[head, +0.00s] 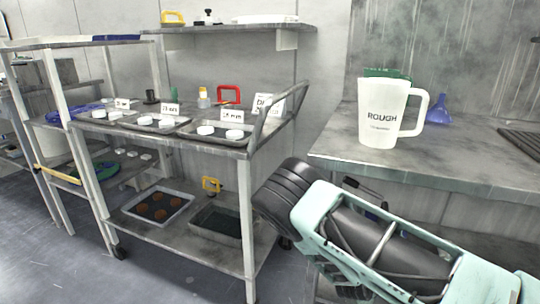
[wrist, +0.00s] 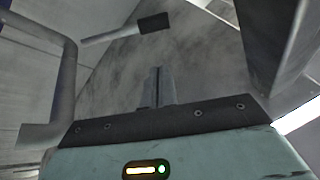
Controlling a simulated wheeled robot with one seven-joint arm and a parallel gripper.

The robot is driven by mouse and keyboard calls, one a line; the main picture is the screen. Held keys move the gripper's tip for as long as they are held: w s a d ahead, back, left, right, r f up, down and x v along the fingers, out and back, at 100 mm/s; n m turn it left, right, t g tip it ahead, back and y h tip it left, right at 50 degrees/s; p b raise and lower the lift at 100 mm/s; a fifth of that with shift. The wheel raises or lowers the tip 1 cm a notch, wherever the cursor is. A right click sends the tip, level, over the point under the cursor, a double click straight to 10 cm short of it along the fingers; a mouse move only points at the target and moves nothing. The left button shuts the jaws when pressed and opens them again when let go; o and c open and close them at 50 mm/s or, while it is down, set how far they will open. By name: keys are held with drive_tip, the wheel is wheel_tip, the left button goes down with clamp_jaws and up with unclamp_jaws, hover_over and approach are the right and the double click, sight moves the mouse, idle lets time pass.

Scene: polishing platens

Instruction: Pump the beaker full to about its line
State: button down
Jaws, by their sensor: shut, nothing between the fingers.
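A white pitcher marked ROUGH (head: 381,118) stands upright on the right-hand bench; its contents are hidden, and I cannot tell whether it is the beaker. No clearly marked beaker or fill line shows. In the wrist view my gripper (wrist: 154,72) is shut, with nothing between its fingers. Beyond the fingertips is a rod with a dark rectangular end (wrist: 154,22), apart from them; I cannot tell whether it belongs to a pump. In the head view my arm is low in front of the bench, and the gripper cannot be made out.
A wheeled cart (head: 243,152) at the left holds trays, labels and a small yellow-capped bottle (head: 204,99). A blue funnel (head: 439,110) and a green item (head: 388,73) are near the pitcher. The bench edge (head: 420,178) lies close above my arm. Open floor is at lower left.

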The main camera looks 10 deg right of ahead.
drive_tip(key=s+a+f+n+g+y, duration=0.1)
drive_tip(key=a+f+g+y, duration=0.1)
drive_tip(key=a+g+y, duration=0.45)
drive_tip(key=s+a+f+g+y, duration=0.15)
drive_tip(key=a+g, duration=0.25)
drive_tip(key=a, duration=0.5)
drive_tip(key=s+a+r+n+g+y, duration=0.3)
drive_tip(key=s+a+r+n, duration=0.1)
drive_tip(key=s+a, duration=0.25)
drive_tip(key=s+a+r+n+g+y, duration=0.3)
drive_tip(key=s+a+r+n, duration=0.1)
drive_tip(key=s+a, duration=0.25)
drive_tip(key=s+d+r+n+g+h, duration=0.15)
drive_tip(key=s+r+n, duration=0.3)
drive_tip(key=s, duration=0.45)
drive_tip(key=s+d+r+n+g+h, duration=0.1)
drive_tip(key=s+d+r+n+g, duration=0.15)
drive_tip(key=s+n, duration=0.5)
wheel_tip(320, 180, up, 23)
drive_tip(key=s+m+p, duration=0.1)
drive_tip(key=s+p, duration=0.1)
drive_tip(key=p, duration=2)
drive_tip(key=shift+s+d+m+p, duration=0.25)
drive_tip(key=shift+d+m+p, duration=0.05)
drive_tip(key=shift+d+p, duration=0.05)
